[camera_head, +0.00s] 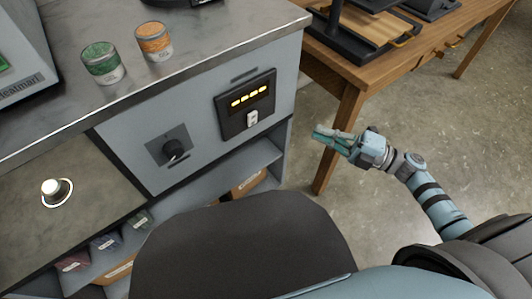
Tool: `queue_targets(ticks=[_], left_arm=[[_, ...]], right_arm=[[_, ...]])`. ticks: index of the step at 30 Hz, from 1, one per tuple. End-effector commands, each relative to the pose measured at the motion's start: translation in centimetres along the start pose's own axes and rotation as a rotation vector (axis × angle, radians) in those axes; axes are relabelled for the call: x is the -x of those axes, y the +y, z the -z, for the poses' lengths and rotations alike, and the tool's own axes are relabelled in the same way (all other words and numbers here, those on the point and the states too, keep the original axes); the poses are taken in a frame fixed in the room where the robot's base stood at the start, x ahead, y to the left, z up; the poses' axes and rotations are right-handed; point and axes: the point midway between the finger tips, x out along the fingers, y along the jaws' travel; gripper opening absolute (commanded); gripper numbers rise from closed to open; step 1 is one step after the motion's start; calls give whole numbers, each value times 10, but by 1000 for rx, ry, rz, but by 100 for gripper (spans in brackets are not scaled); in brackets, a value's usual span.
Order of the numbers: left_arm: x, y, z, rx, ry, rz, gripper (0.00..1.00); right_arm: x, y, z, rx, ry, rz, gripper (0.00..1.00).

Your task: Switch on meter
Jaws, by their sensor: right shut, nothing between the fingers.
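The meter (235,104) is a dark panel on the front of the grey cabinet. Its display shows lit yellow dashes, and a small white switch (252,118) sits below the display. My right gripper (317,134) is shut and empty. It appears to the right of the meter, apart from it, in front of the wooden table's leg. My left gripper is not in view.
A black knob (173,149) is on the cabinet front, left of the meter. A green can (103,63) and an orange can (154,41) stand on the countertop (215,40). A wooden table (400,75) stands at the right. A white round button (51,187) is at the left.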

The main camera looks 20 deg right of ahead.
Motion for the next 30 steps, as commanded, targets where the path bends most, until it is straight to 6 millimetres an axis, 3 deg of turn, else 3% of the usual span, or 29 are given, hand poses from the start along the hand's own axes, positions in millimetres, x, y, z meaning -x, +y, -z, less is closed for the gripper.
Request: queue_targets(ticks=[1, 5, 17, 23, 30], left_arm=[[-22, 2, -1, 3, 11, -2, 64], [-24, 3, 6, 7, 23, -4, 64], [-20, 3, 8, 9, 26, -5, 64], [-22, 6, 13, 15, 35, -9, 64], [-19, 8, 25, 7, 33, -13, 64]], right_arm=[[0, -9, 16, 79, 109, 13, 0], [0, 0, 43, 178, 263, 36, 0], [-7, 4, 47, 178, 269, 32, 0], [-38, 2, 55, 178, 268, 28, 0], [-90, -1, 68, 178, 267, 27, 0]])
